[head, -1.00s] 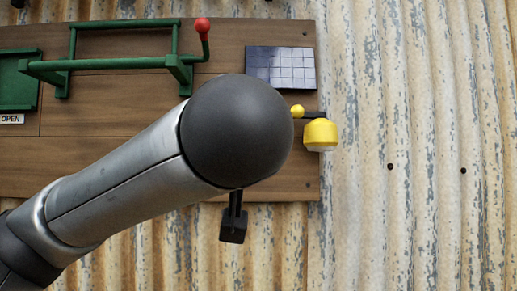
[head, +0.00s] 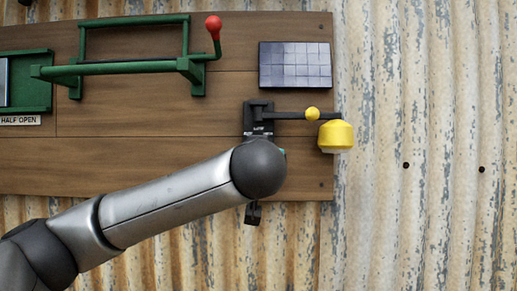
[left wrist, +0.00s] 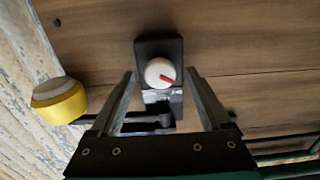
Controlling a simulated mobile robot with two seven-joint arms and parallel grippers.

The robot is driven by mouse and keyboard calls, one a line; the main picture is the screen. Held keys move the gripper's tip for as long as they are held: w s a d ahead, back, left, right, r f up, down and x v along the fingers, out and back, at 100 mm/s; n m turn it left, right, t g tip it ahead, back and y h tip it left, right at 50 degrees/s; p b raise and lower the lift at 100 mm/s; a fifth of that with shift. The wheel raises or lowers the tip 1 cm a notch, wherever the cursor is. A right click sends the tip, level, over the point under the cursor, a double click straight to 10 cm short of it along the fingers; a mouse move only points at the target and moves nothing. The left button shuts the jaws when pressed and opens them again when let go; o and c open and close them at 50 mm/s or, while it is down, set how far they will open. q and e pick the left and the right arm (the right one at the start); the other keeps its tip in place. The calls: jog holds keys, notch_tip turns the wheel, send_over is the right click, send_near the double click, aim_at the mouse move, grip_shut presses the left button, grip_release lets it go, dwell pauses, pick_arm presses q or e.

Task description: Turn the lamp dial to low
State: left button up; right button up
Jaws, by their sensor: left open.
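The lamp dial (left wrist: 158,73) is a round white knob with a red pointer on a black mount (left wrist: 160,46). In the left wrist view the pointer aims right and slightly down. A small label strip sits beside the dial, too small to read. My left gripper (left wrist: 160,72) is open, with one finger on each side of the dial; I cannot tell if they touch it. In the head view my arm hides the dial and gripper. The yellow lamp (head: 336,136) hangs on a dark bracket arm; it also shows in the left wrist view (left wrist: 59,101). My right gripper is not seen.
A wooden board (head: 170,115) on corrugated metal carries everything. Above are a solar panel (head: 295,65), a green frame (head: 130,69) with a red-knobbed lever (head: 213,28), and a green shutter box with a sign (head: 20,120) reading "HALF OPEN". The metal wall at right is clear.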

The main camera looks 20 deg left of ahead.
pick_arm(q)
jog(key=shift+w+a, duration=0.1)
jog(key=shift+w, duration=0.15)
grip_shut()
dwell(0.6)
